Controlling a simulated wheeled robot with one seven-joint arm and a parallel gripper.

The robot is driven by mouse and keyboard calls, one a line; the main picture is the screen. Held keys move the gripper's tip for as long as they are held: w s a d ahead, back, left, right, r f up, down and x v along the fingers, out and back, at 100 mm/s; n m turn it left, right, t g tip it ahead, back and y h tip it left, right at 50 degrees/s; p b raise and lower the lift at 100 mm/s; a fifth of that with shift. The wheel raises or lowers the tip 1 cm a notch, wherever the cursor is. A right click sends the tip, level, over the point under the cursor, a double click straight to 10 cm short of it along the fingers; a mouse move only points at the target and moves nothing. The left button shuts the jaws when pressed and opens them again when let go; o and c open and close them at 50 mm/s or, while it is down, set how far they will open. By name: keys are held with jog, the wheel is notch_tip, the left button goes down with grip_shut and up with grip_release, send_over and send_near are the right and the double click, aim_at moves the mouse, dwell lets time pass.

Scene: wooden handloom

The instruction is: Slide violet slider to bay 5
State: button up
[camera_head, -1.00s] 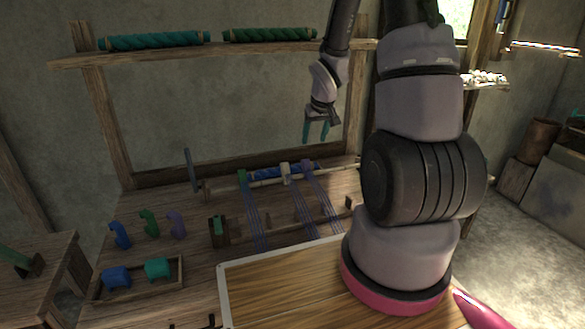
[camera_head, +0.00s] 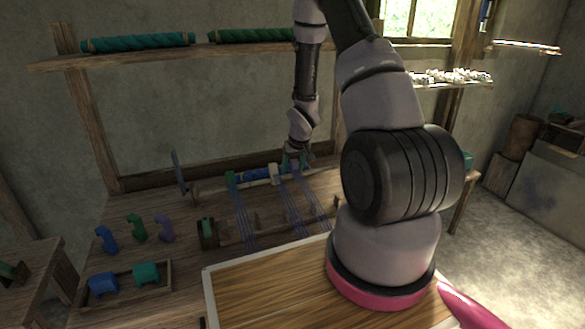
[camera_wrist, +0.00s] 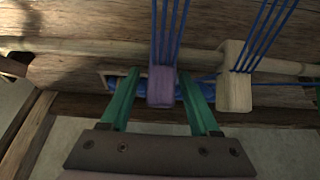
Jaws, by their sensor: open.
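The violet slider (camera_wrist: 161,88) sits on a pale rod (camera_wrist: 60,45) of the loom, with blue threads running from it. My gripper (camera_wrist: 159,73) is open, one green finger on each side of the slider. A gap shows on both sides, and I cannot tell whether either finger touches it. In the head view my gripper (camera_head: 294,160) is down at the right part of the rod and largely hides the violet slider. A cream slider (camera_wrist: 235,80) stands right of it in the wrist view; in the head view it is to the left (camera_head: 274,175). I see no bay numbers.
A green slider (camera_head: 231,181) is farther left on the rod. Blue threads stretch from the sliders towards a front wooden bar (camera_head: 270,229). Blue, green and violet hooked pieces stand at the left, behind a tray (camera_head: 168,291) with two blocks.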

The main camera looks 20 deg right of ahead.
jog(key=shift+w+f, duration=0.1)
jog(key=shift+f, duration=0.05)
jog(key=shift+c, duration=0.3)
grip_shut()
dwell(1.1)
